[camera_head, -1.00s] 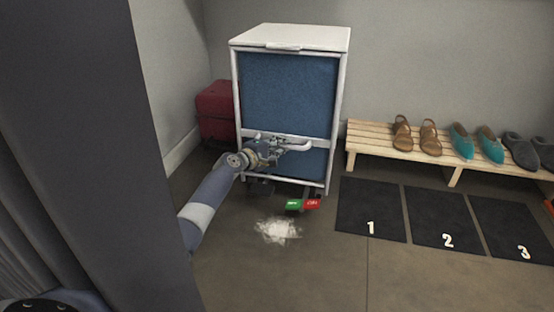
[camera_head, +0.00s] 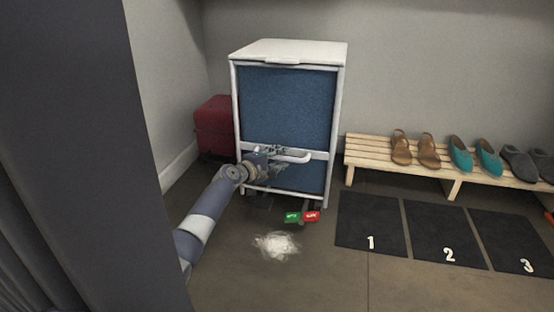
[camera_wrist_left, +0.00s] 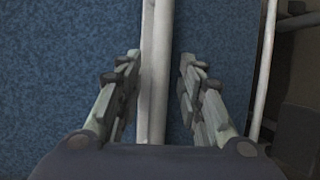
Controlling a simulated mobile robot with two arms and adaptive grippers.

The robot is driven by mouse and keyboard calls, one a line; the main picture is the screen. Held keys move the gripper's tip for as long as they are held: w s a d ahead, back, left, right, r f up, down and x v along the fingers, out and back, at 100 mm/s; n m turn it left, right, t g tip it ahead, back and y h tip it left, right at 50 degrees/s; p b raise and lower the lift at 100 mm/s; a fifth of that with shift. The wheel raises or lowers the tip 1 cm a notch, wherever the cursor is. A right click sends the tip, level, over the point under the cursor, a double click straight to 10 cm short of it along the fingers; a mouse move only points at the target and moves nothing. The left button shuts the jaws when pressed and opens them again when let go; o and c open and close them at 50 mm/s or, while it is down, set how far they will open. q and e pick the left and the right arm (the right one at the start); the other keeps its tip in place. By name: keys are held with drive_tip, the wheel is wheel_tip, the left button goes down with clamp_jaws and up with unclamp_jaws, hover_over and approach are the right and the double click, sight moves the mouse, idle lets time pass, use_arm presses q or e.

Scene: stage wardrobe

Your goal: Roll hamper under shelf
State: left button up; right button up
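The hamper (camera_head: 288,105) is a tall white-framed box with blue fabric sides and a white lid. It stands upright on the floor by the back wall. A white handle (camera_head: 297,157) crosses its front, and a green pedal (camera_head: 292,217) and a red pedal (camera_head: 312,216) stick out at its foot. My left gripper (camera_head: 275,160) is at the left part of the handle. In the left wrist view its fingers (camera_wrist_left: 158,90) are apart, one on each side of a white bar (camera_wrist_left: 155,75), with gaps showing. No shelf is clearly visible. My right gripper is out of view.
A red case (camera_head: 212,128) stands left of the hamper. A wooden bench (camera_head: 372,152) with several shoes is on the right. Black numbered mats (camera_head: 370,222) lie before it. A white powdery patch (camera_head: 276,245) is on the floor in front of the hamper.

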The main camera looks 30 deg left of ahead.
use_arm(q)
drive_tip(key=shift+s, duration=0.1)
drive_tip(key=v, duration=1.2)
